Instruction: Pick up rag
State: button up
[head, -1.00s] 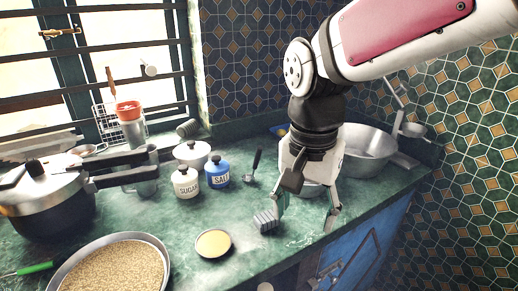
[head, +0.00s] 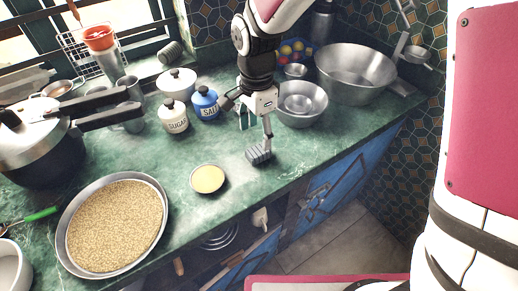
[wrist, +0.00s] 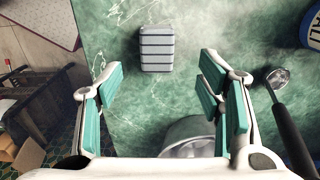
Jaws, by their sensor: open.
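A small grey ribbed bundle (head: 259,155), which looks like the folded rag, lies on the green marble counter (head: 150,160) near its front edge. It also shows in the wrist view (wrist: 157,48), at top centre, lined up with the gap between my fingers but beyond their tips. My gripper (head: 257,131) is just behind it in the head view, pointing down. In the wrist view my gripper (wrist: 160,82) is open and empty, with teal pads apart. In the head view the near finger partly overlaps the rag's upper edge. Whether they touch cannot be told.
Steel bowls (head: 301,103) stand right of my gripper. Salt (head: 206,103) and sugar (head: 174,117) jars stand left. A small yellow dish (head: 208,179) and a grain pan (head: 118,226) sit front left. A black-handled utensil (wrist: 292,125) lies right in the wrist view.

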aim_at(258, 150)
jog(key=shift+s+d+f, duration=0.1)
jog(key=shift+s+f, duration=0.05)
jog(key=shift+f, duration=3.35)
jog(key=c, duration=1)
